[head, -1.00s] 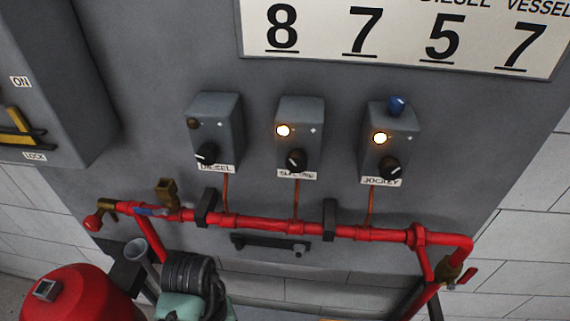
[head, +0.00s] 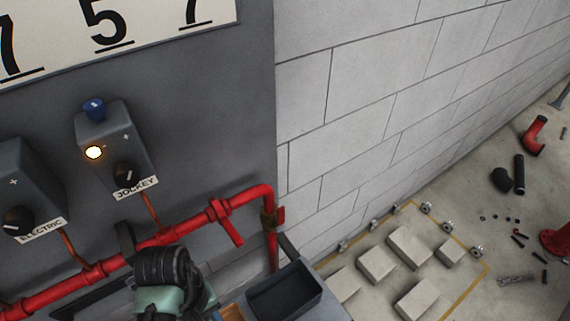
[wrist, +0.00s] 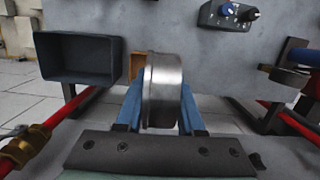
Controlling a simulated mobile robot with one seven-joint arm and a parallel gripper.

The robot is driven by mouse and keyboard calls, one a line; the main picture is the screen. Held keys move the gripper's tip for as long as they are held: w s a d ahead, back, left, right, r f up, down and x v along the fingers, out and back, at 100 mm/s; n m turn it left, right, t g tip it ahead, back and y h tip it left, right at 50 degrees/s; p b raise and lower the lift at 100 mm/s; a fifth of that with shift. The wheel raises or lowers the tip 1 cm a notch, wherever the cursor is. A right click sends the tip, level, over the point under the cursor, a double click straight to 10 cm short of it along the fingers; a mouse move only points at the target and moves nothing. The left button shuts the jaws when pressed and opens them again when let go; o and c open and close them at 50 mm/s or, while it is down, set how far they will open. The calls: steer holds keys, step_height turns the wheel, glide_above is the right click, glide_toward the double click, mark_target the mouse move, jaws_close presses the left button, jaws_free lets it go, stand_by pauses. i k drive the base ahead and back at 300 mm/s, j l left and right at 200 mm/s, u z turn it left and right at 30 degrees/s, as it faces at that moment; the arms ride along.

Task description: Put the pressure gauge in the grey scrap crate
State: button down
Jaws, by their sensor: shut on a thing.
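The pressure gauge (wrist: 162,92) is a round silver metal body seen edge-on in the wrist view. My gripper (wrist: 158,112) is shut on it, with a blue finger at each side. The gauge face is not visible. The grey scrap crate (wrist: 78,60) is dark, open-topped and looks empty; it lies to the left of the gauge in the wrist view, apart from it. The crate also shows in the head view (head: 284,291) at the bottom centre, right of my arm. My arm hides the gauge and fingers in the head view.
A brown wooden item (head: 232,313) stands beside the crate. The red pipe (head: 190,232) runs along the grey panel behind, below the jockey box (head: 115,145). Pale blocks (head: 410,247) and loose pipe parts lie on the floor at right.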

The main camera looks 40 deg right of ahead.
mark_target(285, 301)
steer(key=z, duration=0.5)
steer(key=l+z, duration=0.15)
steer(key=z, duration=0.3)
steer(key=l+z, duration=0.1)
steer(key=z, duration=0.4)
steer(key=l+z, duration=0.1)
steer(key=z, duration=0.85)
steer(key=i+u, duration=0.1)
steer(key=u, duration=0.35)
steer(key=i+u, duration=0.1)
steer(key=u, duration=0.85)
steer(key=i+l+u, duration=0.1)
steer(key=u, duration=0.4)
steer(key=i+l+u, duration=0.1)
steer(key=u, duration=0.35)
